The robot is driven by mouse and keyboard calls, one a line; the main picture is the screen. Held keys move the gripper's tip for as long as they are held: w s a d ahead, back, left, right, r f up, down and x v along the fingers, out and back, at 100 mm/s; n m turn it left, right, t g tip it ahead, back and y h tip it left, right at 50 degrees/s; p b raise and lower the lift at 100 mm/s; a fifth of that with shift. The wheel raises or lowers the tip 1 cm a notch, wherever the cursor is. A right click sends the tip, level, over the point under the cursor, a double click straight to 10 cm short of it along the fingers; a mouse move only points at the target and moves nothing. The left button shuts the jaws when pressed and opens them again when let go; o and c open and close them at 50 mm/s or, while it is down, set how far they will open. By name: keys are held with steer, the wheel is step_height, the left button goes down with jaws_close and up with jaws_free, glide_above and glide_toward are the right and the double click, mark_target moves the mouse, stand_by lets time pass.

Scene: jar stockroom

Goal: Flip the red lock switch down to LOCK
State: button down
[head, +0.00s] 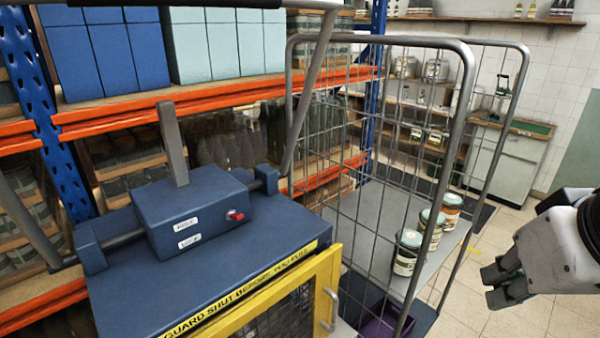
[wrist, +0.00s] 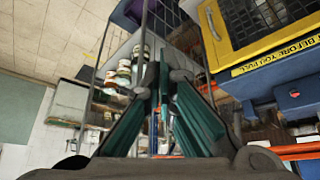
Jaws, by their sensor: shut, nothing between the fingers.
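The red lock switch (head: 234,215) is a small red-tipped lever on the front of a blue box (head: 192,212). It sits right of two small white labels, one above the other, too small to read surely. I cannot tell whether the lever points up or down. A grey lever stands upright from the box top. My gripper (head: 492,285) is at the right edge of the head view, far right of the switch and touching nothing. It is shut and empty, and its fingers (wrist: 155,78) meet in the wrist view. The blue housing (wrist: 290,95) shows at right there.
A wire cage trolley (head: 380,180) holding several jars (head: 408,252) stands between my gripper and the blue box. A yellow mesh guard (head: 290,300) is on the housing's front. Orange and blue racking (head: 180,115) is behind. The tiled floor at right is clear.

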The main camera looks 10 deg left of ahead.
steer(key=w+a+r+n+t+y+b, duration=0.2)
steer(key=w+a+n+y+b, duration=0.45)
steer(key=w+a, duration=0.85)
steer(key=a+r+n+b, duration=0.1)
steer(key=a+b, duration=0.1)
steer(key=a, duration=0.6)
steer(key=a+r+n+g+y+b, duration=0.1)
steer(key=a+r+n+b, duration=0.1)
steer(key=a, duration=0.6)
steer(key=shift+w+b, duration=0.45)
steer(key=shift+b, duration=0.3)
steer(key=shift+w+a+f, duration=0.1)
steer(key=shift+a, duration=0.05)
glide_above(237, 216)
steer(key=w, duration=0.2)
steer(key=f, duration=0.4)
steer(key=a+f, duration=0.1)
steer(key=f, duration=0.1)
steer(key=shift+w+p, duration=0.2)
steer(key=shift+p, duration=0.15)
steer(key=f, duration=0.2)
steer(key=d+f, duration=0.1)
steer(key=shift+s, duration=0.4)
steer(key=shift+s+d+f, duration=0.15)
steer(key=shift+f, duration=0.2)
